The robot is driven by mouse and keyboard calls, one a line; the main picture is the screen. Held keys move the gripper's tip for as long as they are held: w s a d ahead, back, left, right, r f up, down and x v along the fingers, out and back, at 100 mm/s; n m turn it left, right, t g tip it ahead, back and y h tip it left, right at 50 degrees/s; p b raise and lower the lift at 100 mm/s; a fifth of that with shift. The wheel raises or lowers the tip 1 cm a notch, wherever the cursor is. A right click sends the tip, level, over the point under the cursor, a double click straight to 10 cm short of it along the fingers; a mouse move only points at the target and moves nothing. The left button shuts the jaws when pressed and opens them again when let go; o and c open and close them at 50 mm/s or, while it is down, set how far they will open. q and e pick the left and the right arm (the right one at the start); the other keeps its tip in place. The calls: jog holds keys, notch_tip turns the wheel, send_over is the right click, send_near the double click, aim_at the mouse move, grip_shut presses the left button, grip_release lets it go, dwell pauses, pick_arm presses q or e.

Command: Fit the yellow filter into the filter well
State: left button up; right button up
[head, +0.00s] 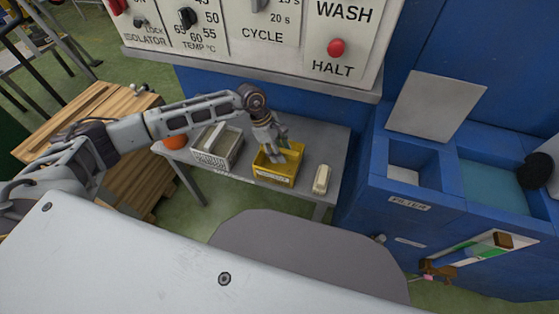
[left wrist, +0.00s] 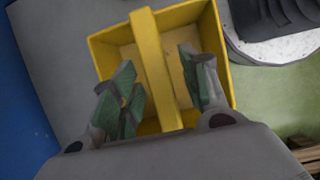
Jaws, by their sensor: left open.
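The yellow filter (head: 268,172) is an open yellow box on the small grey table. In the left wrist view its handle bar (left wrist: 152,65) runs across the middle of the box. My left gripper (head: 279,148) reaches down over the filter. In the left wrist view the left gripper (left wrist: 160,88) is open, with one green-padded finger on each side of the handle bar; I cannot tell whether either finger touches it. The filter well (head: 412,160) is a square opening in the blue machine, above a FILTER label. My right gripper is not in view.
A grey handled box (head: 230,153) stands left of the filter, and a cream block (head: 322,178) lies right of it. A grey plate (head: 436,106) stands tilted behind the well. A light-blue basin (head: 495,183) lies right of the well. The control panel (head: 300,30) overhangs behind the table.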

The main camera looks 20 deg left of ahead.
pick_arm(q)
jog(key=shift+f+b, duration=0.25)
jog(key=shift+b, duration=0.1)
dwell(0.6)
jog(key=shift+c, duration=0.4)
grip_shut()
